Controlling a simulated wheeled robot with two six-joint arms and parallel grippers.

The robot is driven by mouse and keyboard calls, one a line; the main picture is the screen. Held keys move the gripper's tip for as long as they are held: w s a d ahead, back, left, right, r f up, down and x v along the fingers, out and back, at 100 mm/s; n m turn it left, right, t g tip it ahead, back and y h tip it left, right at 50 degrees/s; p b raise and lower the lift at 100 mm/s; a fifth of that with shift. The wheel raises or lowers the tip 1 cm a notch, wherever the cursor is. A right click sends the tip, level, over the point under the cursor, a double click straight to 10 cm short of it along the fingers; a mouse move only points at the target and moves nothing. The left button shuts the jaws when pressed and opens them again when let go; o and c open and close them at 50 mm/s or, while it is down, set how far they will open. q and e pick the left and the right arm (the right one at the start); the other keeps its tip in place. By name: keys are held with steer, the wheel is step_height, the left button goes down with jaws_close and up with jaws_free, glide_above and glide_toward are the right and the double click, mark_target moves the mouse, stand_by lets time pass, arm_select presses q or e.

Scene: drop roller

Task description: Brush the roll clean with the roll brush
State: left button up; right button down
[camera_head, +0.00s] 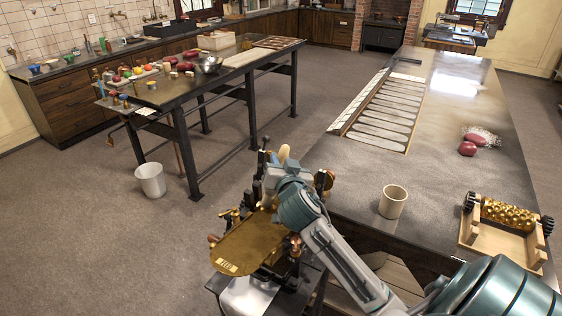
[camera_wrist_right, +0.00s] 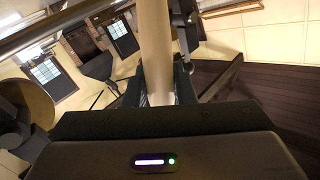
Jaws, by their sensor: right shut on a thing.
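My right gripper (camera_head: 276,172) is above the brass machine and shut on a pale tan wooden handle (camera_head: 285,152). The handle also shows in the right wrist view (camera_wrist_right: 155,50), running up from between the fingers. No bristles show, so I cannot tell whether it belongs to the roll brush. A knobbly brass roll (camera_head: 508,215) with dark ends lies in a wooden cradle (camera_head: 480,240) on the right table, apart from my gripper. The machine's brass tray (camera_head: 245,245) is below and left of my gripper; my wrist and arm hide part of the machine. My left gripper is out of view.
A cream mug (camera_head: 393,202) stands on the right table (camera_head: 450,180), left of the cradle. Dark red lumps (camera_head: 468,149) and a long slotted panel (camera_head: 385,112) lie farther back. A white bucket (camera_head: 150,180) stands on the floor. The left table (camera_head: 160,95) is crowded.

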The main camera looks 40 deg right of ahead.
steer(key=shift+f+b, duration=0.3)
steer(key=shift+f, duration=0.15)
steer(key=shift+s, duration=0.1)
steer(key=shift+s+d+r, duration=0.1)
steer(key=shift+s+d, duration=0.2)
steer(key=shift+s, duration=0.3)
steer(key=shift+s+d+r, duration=0.1)
steer(key=shift+s+d, duration=0.15)
steer(key=shift+s, duration=0.3)
steer(key=shift+s+d+f, duration=0.1)
steer(key=shift+s+d, duration=0.25)
steer(key=shift+s, duration=0.5)
steer(key=shift+s+d+f, duration=0.1)
steer(key=shift+s+d, duration=0.2)
steer(key=shift+s, duration=0.55)
steer(key=shift+s+d+p, duration=0.15)
steer(key=shift+s+p, duration=0.15)
steer(key=shift+s, duration=0.1)
steer(key=shift+s+f, duration=0.2)
steer(key=shift+f, duration=0.1)
